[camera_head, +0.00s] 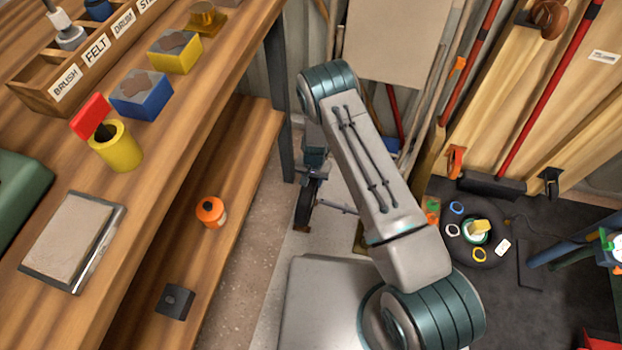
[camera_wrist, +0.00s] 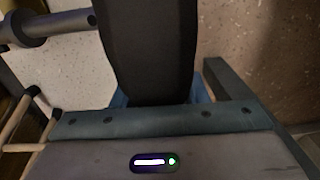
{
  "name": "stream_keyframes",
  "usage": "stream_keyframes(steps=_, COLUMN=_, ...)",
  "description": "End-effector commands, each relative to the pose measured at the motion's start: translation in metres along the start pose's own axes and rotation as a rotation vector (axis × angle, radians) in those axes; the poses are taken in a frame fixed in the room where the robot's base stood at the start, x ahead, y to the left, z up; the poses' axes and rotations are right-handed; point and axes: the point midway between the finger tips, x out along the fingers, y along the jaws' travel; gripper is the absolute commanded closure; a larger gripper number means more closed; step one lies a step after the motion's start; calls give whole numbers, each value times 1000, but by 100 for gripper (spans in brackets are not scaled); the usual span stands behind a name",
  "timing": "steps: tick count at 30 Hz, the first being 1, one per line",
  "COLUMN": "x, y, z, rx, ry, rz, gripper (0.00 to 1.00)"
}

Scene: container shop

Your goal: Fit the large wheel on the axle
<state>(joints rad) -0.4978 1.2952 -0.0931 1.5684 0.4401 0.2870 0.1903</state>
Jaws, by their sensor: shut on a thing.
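The large wheel, dark with a black tread, fills the upper middle of the wrist view (camera_wrist: 150,45). It hangs upright, edge-on, below my gripper in the head view (camera_head: 304,208). My gripper (camera_head: 313,160) is shut on the wheel, with its blue fingers partly visible either side of the tread in the wrist view. A grey axle (camera_wrist: 55,25) reaches in from the left to the wheel's left side in the wrist view. In the head view a thin bar (camera_head: 337,208) runs to the right of the wheel. The wheel's hub is hidden, so I cannot tell whether the axle is in it.
The wooden workbench (camera_head: 165,190) with its lower shelf (camera_head: 240,165) lies left of the wheel, with a dark bench leg (camera_head: 280,100) close by. Long-handled tools and boards stand at the right. A round dark tray (camera_head: 490,250) holds small rings. Bare floor (camera_head: 245,235) shows between.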

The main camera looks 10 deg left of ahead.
Motion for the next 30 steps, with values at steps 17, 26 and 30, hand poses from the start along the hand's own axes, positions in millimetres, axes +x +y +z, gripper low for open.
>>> stream_keyframes(steps=17, x=-16, y=13, z=-1, rx=2, ry=1, rz=-89, gripper=100)
stream_keyframes(steps=26, x=-20, y=16, z=-1, rx=-1, ry=3, rz=-116, gripper=100)
stream_keyframes(steps=30, x=-20, y=16, z=-1, rx=-2, ry=3, rz=-116, gripper=100)
